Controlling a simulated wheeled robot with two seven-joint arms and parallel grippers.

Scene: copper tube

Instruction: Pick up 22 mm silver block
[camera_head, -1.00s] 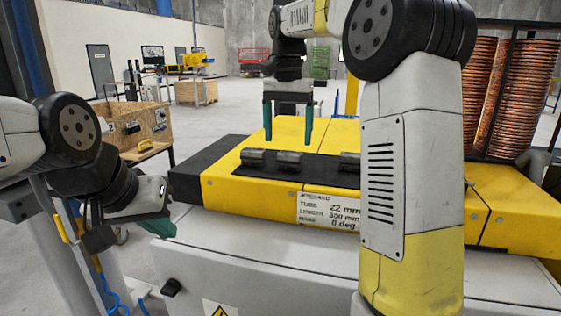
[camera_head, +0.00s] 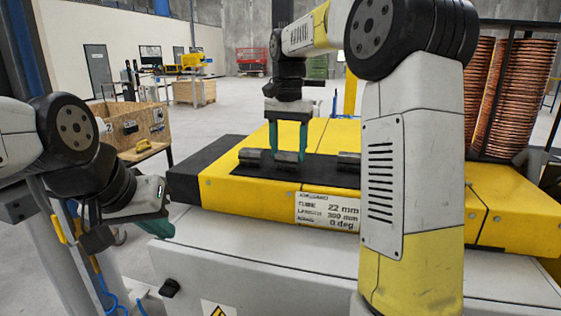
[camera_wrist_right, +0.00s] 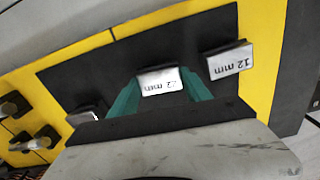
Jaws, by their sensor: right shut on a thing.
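The 22 mm silver block (camera_head: 286,162) sits on a dark mat (camera_head: 325,173) on the yellow machine. Its label, partly readable as 22 mm, shows in the right wrist view (camera_wrist_right: 161,83). My right gripper (camera_head: 288,153) points down with its teal fingers on both sides of this block, shut on it. The block still appears to rest on the mat. My left gripper (camera_head: 145,222) hangs at the left, away from the blocks; its finger gap is not clear.
A block labelled 12 mm (camera_wrist_right: 229,61) stands beside the held one, and another block (camera_head: 349,161) lies on the other side, partly behind my arm. A wooden crate (camera_head: 130,130) stands at left. Copper coils (camera_head: 507,100) stand at right.

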